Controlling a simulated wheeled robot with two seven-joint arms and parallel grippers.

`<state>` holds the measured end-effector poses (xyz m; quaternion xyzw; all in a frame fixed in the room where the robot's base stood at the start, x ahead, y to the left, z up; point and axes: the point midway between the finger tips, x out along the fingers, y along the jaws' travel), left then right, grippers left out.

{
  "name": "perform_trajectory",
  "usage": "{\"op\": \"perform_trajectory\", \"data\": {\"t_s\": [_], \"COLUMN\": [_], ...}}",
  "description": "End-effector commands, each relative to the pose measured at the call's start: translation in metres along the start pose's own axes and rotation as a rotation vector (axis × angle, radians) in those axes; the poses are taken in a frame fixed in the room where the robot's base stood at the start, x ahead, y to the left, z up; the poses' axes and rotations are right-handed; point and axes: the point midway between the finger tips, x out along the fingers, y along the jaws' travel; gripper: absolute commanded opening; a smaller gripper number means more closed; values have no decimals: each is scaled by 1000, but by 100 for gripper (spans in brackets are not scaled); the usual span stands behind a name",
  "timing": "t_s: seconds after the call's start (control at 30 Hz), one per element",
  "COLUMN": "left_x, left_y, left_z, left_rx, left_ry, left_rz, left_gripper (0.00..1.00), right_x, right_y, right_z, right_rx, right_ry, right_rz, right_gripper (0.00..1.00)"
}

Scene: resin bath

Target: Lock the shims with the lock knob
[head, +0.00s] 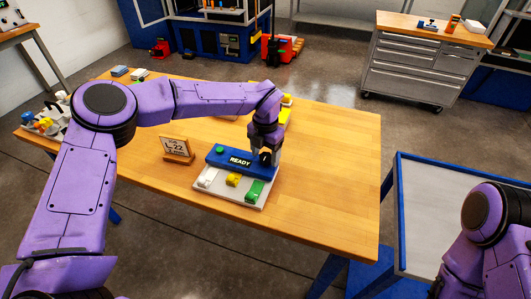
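A fixture with a pale grey base (216,190) and a blue bar (218,161) sits on the wooden table. The bar carries a "READY" display (240,161) and a green round button or lamp (219,149) at its left. A white shim (207,179), a yellow shim (233,180) and a green shim (254,190) lie side by side along the front. My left gripper (267,155) points down at the bar's right end, where the fingers hide any lock knob. I cannot tell whether it is open or shut on something. My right gripper is out of view; only its arm shows.
A card on a wooden stand (178,150) stands left of the fixture. Yellow items (285,115) lie behind my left gripper. Small parts (45,122) sit at the table's left end. The table's right side is clear. A blue-edged grey cart (430,190) stands at the right.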

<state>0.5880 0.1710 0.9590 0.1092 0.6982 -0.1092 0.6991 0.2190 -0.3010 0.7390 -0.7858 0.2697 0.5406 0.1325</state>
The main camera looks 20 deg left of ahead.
Motion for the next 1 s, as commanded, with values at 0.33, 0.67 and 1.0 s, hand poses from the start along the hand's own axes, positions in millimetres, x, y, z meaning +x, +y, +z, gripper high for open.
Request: {"op": "perform_trajectory", "data": {"t_s": [0.33,0.67,1.0], "left_x": [-39,-101,-105], "left_y": [0,0,0], "left_z": [1,0,0], "left_rx": [-2,0,0], "left_ry": [-4,-1,1], "left_rz": [1,0,-1], "left_gripper": [67,67,67], "right_x": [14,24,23], "right_y": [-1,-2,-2], "right_z": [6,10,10], "right_rx": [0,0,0], "right_ry": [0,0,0], "right_rz": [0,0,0], "right_gripper": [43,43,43]}}
